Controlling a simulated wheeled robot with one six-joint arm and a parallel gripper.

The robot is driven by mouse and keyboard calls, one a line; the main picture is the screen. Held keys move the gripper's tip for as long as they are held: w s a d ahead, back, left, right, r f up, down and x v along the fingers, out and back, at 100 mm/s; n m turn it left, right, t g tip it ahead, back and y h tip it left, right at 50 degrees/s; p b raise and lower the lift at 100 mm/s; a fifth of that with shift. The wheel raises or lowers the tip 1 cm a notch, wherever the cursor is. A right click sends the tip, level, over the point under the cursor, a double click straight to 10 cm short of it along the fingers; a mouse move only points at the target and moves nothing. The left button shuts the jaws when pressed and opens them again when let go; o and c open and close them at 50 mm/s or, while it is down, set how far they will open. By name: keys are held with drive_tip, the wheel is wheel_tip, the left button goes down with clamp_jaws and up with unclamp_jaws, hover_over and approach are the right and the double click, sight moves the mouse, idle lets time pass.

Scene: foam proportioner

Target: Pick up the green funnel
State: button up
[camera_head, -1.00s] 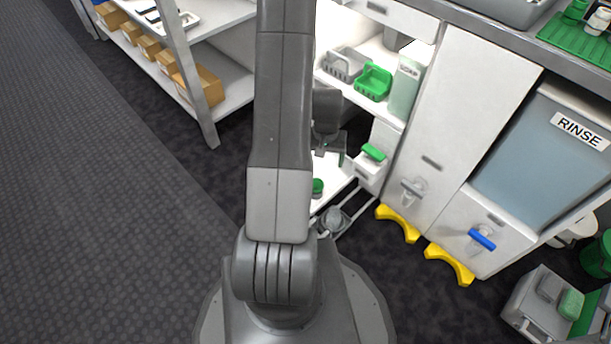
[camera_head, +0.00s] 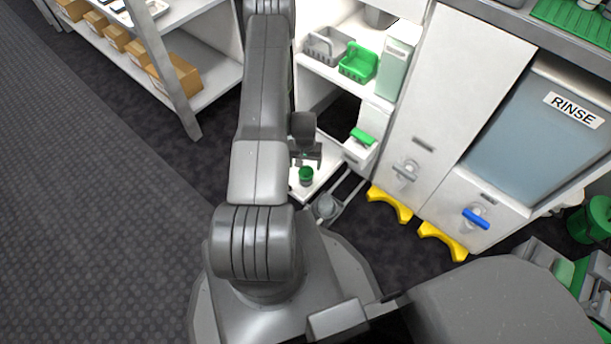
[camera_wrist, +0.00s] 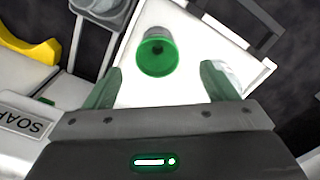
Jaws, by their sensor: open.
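The green funnel (camera_wrist: 159,54) stands on a white shelf board (camera_wrist: 138,96) in the wrist view, seen from above as a round green cup with a dark hole inside. In the head view the funnel (camera_head: 306,176) is a small green cup on the low white board. My gripper (camera_wrist: 165,80) is open, its two green-tinted fingers apart on either side, with the funnel just beyond the fingertips and roughly centred between them. In the head view my gripper (camera_head: 306,160) hangs just above the funnel. No contact with the funnel shows.
Yellow floor pieces (camera_head: 389,205) lie to the right. Baskets (camera_head: 358,62) stand on the shelf above. A SOAP label (camera_wrist: 24,122) shows left in the wrist view.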

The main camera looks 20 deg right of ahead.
sight(306, 172)
drive_tip(key=f+b, duration=0.2)
drive_tip(key=f, duration=0.5)
drive_tip(key=shift+d+f, duration=0.2)
drive_tip(key=shift+c, duration=0.5)
drive_tip(key=shift+r, duration=0.1)
drive_tip(key=c, duration=1)
